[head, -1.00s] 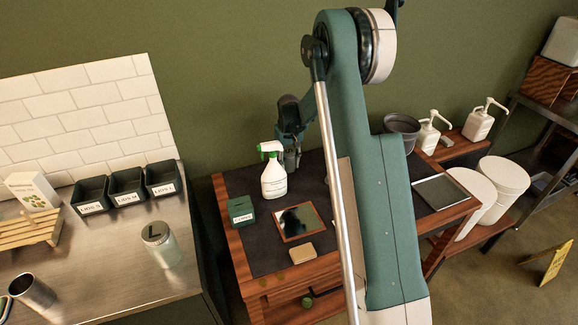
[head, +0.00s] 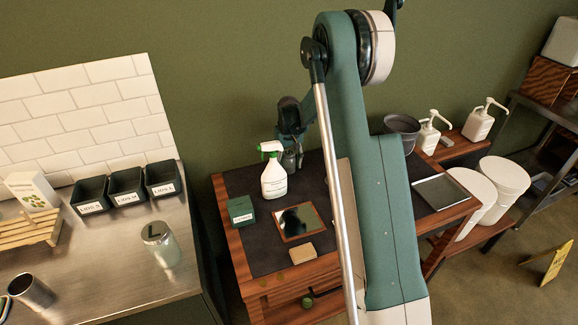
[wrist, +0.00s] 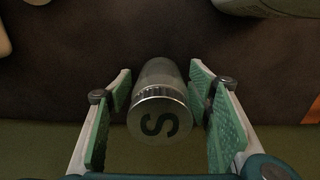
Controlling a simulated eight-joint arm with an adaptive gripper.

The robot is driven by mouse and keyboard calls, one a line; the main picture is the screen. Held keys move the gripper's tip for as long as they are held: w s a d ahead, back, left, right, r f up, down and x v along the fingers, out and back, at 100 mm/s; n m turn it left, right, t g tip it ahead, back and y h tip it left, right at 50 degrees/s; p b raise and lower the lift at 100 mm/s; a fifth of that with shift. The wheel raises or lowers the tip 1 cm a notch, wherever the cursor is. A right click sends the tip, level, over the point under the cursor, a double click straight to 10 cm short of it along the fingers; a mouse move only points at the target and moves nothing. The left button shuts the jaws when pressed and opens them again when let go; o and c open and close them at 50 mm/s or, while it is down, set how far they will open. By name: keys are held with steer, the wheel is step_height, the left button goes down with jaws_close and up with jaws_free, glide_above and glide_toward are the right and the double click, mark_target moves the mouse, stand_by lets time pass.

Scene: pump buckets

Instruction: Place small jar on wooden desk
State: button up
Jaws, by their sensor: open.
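The small jar (wrist: 160,108) is a metal-and-glass cylinder with an "S" on its lid. In the wrist view it is between the fingers of my gripper (wrist: 161,85), which are open, with a narrow gap on each side. The dark top of the wooden desk (wrist: 60,85) lies behind the jar. In the head view my gripper (head: 291,155) is over the back of the wooden desk (head: 235,255), beside the spray bottle. The jar cannot be made out clearly there.
A white spray bottle (head: 273,180) stands just left of my gripper. A green box (head: 241,210), a framed mirror (head: 299,222) and a sponge (head: 303,251) lie nearer the front. A jar marked "L" (head: 158,245) stands on the metal counter (head: 125,285).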

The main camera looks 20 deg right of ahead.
mark_target(289, 153)
step_height(289, 153, up, 12)
steer(key=shift+r+p, duration=0.15)
steer(key=shift+p, duration=0.55)
